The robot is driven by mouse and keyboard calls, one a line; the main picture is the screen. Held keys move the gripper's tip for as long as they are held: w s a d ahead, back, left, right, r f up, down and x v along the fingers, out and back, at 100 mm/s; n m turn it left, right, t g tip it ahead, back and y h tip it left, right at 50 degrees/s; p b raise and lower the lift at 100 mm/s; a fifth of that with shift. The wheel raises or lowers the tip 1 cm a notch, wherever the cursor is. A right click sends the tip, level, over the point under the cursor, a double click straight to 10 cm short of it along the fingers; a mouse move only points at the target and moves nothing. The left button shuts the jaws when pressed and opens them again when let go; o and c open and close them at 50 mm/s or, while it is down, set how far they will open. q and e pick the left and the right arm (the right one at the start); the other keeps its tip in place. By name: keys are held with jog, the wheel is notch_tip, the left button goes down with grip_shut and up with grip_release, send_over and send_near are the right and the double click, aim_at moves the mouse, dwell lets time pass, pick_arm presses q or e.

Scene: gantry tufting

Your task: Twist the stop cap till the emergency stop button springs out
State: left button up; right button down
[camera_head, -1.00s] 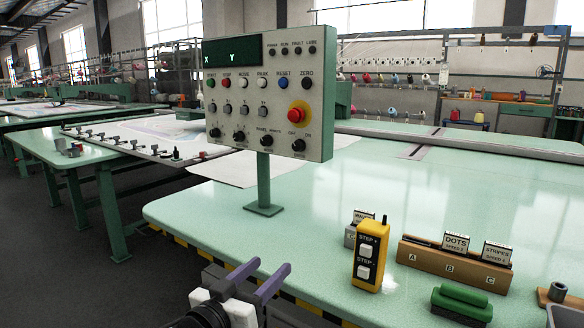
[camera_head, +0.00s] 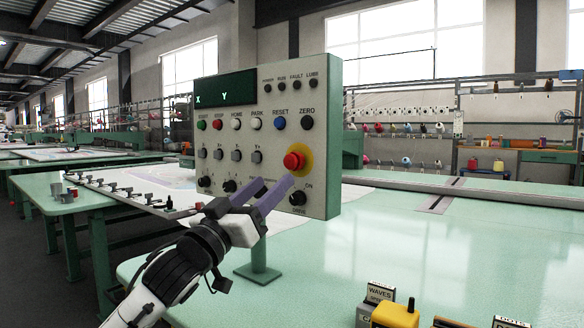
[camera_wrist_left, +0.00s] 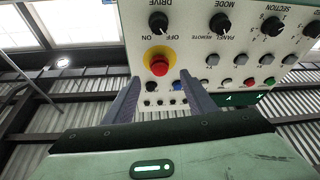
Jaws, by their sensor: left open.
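The emergency stop button is a red cap (camera_head: 294,160) on a yellow disc, at the right side of the pale control panel (camera_head: 325,150). In the left wrist view the red cap (camera_wrist_left: 159,66) shows ahead of the fingers, near the left one. My left gripper (camera_head: 276,190) is open and empty, with purple fingers just below and left of the cap in the head view. In the left wrist view the gripper (camera_wrist_left: 157,90) has its two fingers apart. I cannot tell whether a fingertip touches the panel. My right gripper is not in view.
The panel stands on a green post (camera_head: 259,255) above the light green table (camera_head: 420,250). Knobs and small buttons surround the cap, with the drive knob (camera_head: 297,198) just below it. A yellow pendant (camera_head: 395,315) and a block marked waves (camera_head: 380,293) stand at the front.

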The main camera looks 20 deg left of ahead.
aim_at(289, 166)
pick_arm(q)
jog(key=x, duration=0.8)
jog(key=shift+d+r, duration=0.1)
jog(key=shift+c, duration=0.2)
jog(key=shift+w+p, duration=0.1)
jog(key=shift+p, duration=0.2)
jog(key=c, duration=1)
